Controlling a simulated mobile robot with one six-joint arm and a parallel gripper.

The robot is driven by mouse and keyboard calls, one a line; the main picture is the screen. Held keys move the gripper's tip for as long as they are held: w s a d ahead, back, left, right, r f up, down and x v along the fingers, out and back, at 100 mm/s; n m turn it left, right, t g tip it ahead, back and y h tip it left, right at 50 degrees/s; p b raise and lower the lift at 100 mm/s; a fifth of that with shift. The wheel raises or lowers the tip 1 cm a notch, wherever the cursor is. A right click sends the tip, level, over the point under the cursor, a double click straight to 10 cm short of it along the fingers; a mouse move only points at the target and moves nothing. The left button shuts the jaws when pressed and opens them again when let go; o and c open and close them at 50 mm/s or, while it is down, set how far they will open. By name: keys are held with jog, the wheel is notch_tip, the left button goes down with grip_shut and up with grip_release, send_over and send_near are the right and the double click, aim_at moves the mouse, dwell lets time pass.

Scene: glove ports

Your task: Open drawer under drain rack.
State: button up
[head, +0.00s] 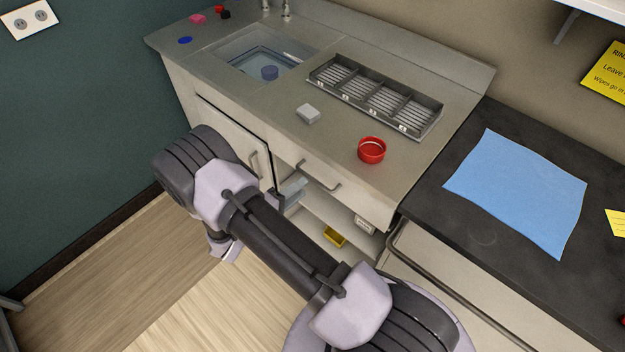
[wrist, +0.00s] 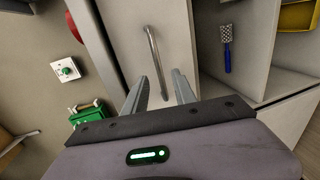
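The drain rack (head: 375,95) is a dark, slotted tray on the sink counter. Below the counter edge is a pale drawer front (head: 335,190) with a bar handle (head: 318,178), and it appears shut. In the wrist view the bar handle (wrist: 152,55) runs nearly upright on a pale front. My gripper (wrist: 160,76) is open and empty, its two fingers apart. The handle's lower end shows between the fingers; I cannot tell how near they are in depth. In the head view my arm hides most of the gripper.
A cabinet door (head: 230,135) is at left. An open shelf below holds a yellow item (head: 334,238); a blue-handled brush (wrist: 227,50) shows in the wrist view.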

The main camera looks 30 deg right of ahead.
aim_at(313, 178)
jog(key=b+x, duration=0.1)
jog(key=x, duration=0.5)
jog(key=shift+w+d, duration=0.15)
jog(key=shift+d, duration=0.1)
grip_shut()
dwell(1.1)
